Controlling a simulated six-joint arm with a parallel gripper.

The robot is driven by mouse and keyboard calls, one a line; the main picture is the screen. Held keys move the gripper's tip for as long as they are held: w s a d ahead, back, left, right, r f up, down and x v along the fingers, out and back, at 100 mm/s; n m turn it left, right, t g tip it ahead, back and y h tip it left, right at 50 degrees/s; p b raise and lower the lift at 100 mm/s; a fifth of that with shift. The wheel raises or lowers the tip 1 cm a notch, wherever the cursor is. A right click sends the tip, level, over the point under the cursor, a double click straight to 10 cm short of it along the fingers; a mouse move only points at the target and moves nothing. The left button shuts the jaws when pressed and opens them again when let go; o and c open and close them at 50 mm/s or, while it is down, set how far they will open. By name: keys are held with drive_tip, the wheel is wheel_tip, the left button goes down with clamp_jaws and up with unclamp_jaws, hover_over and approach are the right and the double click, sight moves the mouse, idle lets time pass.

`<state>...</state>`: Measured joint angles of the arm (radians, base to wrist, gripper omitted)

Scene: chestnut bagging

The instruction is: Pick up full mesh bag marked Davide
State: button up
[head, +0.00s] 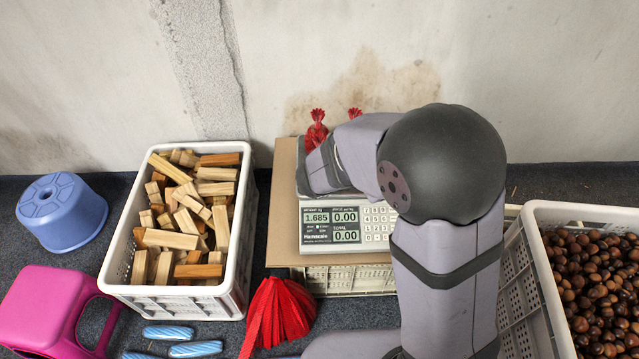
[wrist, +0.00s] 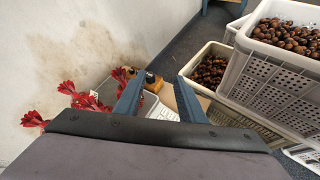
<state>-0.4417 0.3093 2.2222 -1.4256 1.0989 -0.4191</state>
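Red mesh bag tops stick up beside my arm on the scale in the head view; one red bag (head: 316,130) shows best, and a second red tip (head: 355,112) peeks out behind my arm. In the wrist view several tied red bag tops (wrist: 70,90) stand left of my gripper, their lower parts hidden by my wrist. I cannot read any name on them. My gripper (wrist: 160,80) has its two fingers spread apart with no bag between them. The scale (head: 345,222) shows 1.685 on its display. In the head view my arm hides my gripper.
A white crate of wood blocks (head: 232,290) stands left. A crate of chestnuts (head: 545,285) stands right. The wall is close behind the scale.

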drive_tip(key=w+a+f+n+t+y+b, duration=0.1)
drive_tip(key=w+a+f+n+t+b, duration=0.2)
drive_tip(key=w+a+f+b, duration=0.1)
drive_tip(key=w+a+f+n+t+y+b, duration=0.2)
drive_tip(key=w+a+f+n+t+b, duration=0.1)
drive_tip(key=a+b, duration=0.3)
drive_tip(key=w+a+f+n+t+y+b, duration=0.2)
drive_tip(key=w+a+f+n+t+b, duration=0.1)
drive_tip(key=a, duration=0.5)
drive_tip(key=shift+w+f+n+t+b, duration=0.2)
drive_tip(key=shift+w+f+n+b, duration=0.2)
drive_tip(key=shift+w+n+b, duration=0.2)
drive_tip(key=shift+w+f+n+t+b, duration=0.2)
drive_tip(key=shift+w+f+n+b, duration=0.25)
drive_tip(key=shift+w, duration=0.25)
drive_tip(key=shift+w+a+f+y, duration=0.15)
drive_tip(key=shift+w+f+y, duration=0.25)
drive_tip(key=shift+w, duration=0.1)
drive_tip(key=shift+r+b+x, duration=0.2)
drive_tip(key=shift+b+x, duration=1.45)
drive_tip(key=shift+x, duration=1.6)
drive_tip(key=shift+w+d+r, duration=0.1)
drive_tip(key=shift+w+d, duration=0.15)
drive_tip(key=shift+w, duration=0.1)
clamp_jaws()
